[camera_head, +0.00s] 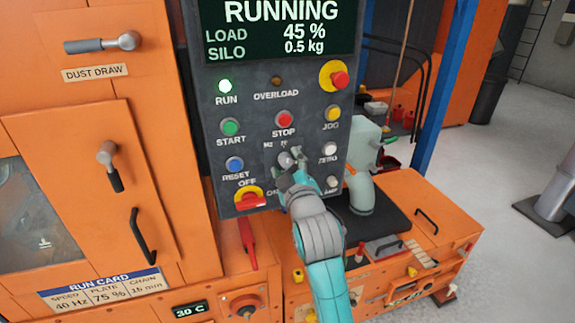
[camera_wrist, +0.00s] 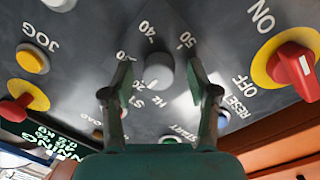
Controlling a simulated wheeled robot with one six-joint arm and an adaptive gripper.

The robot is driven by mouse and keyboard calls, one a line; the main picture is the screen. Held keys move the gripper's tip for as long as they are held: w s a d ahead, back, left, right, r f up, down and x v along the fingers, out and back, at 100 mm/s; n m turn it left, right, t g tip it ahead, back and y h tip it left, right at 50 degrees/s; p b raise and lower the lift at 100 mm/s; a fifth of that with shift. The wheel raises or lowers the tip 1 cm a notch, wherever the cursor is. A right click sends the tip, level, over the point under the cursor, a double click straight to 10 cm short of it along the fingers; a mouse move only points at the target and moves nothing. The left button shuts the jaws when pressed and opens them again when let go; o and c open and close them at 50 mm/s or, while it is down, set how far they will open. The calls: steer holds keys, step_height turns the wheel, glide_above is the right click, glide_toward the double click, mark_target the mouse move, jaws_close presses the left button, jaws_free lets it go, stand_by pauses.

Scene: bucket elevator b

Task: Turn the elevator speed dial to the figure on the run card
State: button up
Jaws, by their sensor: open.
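The speed dial (camera_wrist: 158,72) is a round grey knob on the dark panel, with figures such as 20, 40 and 50 around it. I cannot make out where its pointer stands. My gripper (camera_wrist: 158,84) is open, one finger on each side of the dial; I cannot tell whether either touches it. In the head view, my gripper (camera_head: 291,166) is at the panel below the STOP button and partly covers the dial (camera_head: 285,159). The run card (camera_head: 104,289), at the lower left on the orange housing, reads speed 40 Hz and plate 75 %; its chain figure is small.
Close around are the red STOP button (camera_head: 285,119), blue RESET button (camera_head: 234,164), white ZERO button (camera_head: 329,149) and red-and-yellow OFF switch (camera_head: 249,199). The display (camera_head: 275,28) reads RUNNING, load 45 %, silo 0.5 kg.

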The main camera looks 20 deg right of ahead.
jaws_close()
steer(key=shift+m, duration=0.4)
steer(key=m, duration=0.4)
steer(key=shift+m, duration=0.3)
steer(key=m, duration=0.6)
steer(key=shift+g+y, duration=0.3)
steer(key=shift+g, duration=0.1)
steer(key=m+y, duration=0.1)
steer(key=m, duration=0.4)
steer(key=shift+r+m, duration=0.1)
steer(key=shift+m, duration=0.3)
steer(key=m, duration=0.5)
steer(key=shift+y, duration=0.3)
